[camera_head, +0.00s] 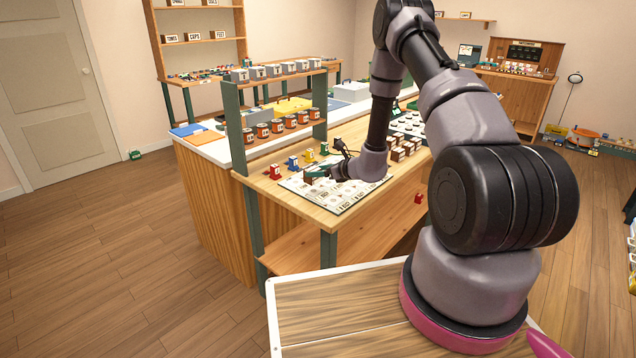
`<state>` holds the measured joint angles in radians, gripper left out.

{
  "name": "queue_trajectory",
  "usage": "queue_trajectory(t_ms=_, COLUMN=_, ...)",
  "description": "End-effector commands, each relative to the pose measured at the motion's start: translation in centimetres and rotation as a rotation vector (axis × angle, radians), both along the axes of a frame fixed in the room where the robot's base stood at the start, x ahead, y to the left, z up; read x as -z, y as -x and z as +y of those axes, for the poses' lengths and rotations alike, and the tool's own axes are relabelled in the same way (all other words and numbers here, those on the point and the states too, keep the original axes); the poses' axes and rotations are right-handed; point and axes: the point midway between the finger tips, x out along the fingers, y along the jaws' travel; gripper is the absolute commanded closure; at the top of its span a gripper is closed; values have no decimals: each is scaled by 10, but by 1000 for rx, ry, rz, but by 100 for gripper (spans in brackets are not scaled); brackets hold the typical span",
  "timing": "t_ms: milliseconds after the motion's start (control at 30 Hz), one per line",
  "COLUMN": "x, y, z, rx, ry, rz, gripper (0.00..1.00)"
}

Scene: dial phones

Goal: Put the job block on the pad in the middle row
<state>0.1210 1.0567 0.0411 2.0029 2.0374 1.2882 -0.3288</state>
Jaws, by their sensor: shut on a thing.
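My gripper (328,174) is at the end of my arm, low over the white printed board (345,208) on the wooden bench. It is shut on a small dark green block (315,172), which I take to be the job block; any marking on it is too small to read. The block is over the board's far left part, and I cannot tell whether it touches the board. The board carries rows of pale printed pads (328,196). My wrist and forearm hide the board's right and far parts, including some pads.
A red block (276,172), blue block (293,163), yellow block (310,156) and green block (324,148) stand in a line behind the board. Brown blocks (398,153) stand right of my wrist. A shelf with orange-labelled cans (277,127) rises behind.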

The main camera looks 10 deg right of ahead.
Motion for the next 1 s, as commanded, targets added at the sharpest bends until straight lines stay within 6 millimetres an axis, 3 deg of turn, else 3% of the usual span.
queue_trajectory(t_ms=233, x=36, y=1, z=0, rx=2, ry=-2, rz=4, gripper=91)
queue_trajectory(t_ms=600, x=41, y=0, z=0, rx=2, ry=-1, rz=1, gripper=91)
queue_trajectory(t_ms=633, x=41, y=0, z=0, rx=2, ry=-1, rz=1, gripper=30)
queue_trajectory(t_ms=700, x=41, y=0, z=0, rx=2, ry=-1, rz=1, gripper=4)
queue_trajectory(t_ms=1000, x=40, y=0, z=0, rx=2, ry=-1, rz=1, gripper=4)
